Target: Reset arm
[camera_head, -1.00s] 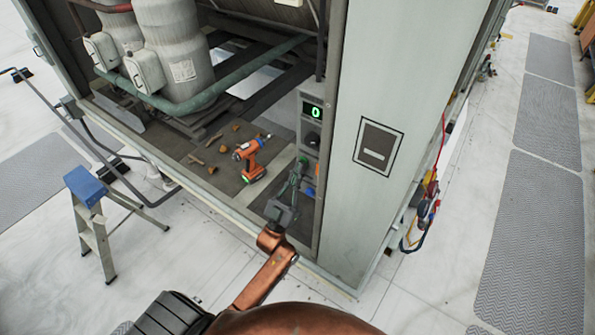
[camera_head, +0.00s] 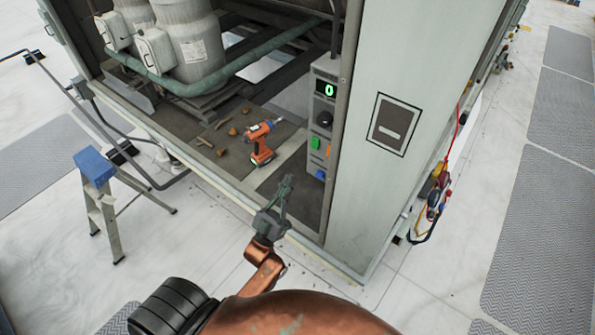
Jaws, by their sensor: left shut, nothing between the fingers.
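My left gripper (camera_head: 287,184) is shut and empty. It is at the front edge of the cooler's open bay, above the bay floor, at the end of my copper-coloured arm. It is apart from the control panel (camera_head: 322,115), which stands to its upper right with a lit green "0" display, a dark knob, and green, orange and blue controls. My right gripper is not in view.
An orange drill (camera_head: 260,143) stands on the bay floor (camera_head: 215,155) behind the gripper, with several small brown pieces nearby. Grey compressor tanks (camera_head: 190,45) and a green pipe stand behind. A blue-topped stepladder (camera_head: 97,190) is at left. A grey cabinet wall (camera_head: 400,80) rises at right.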

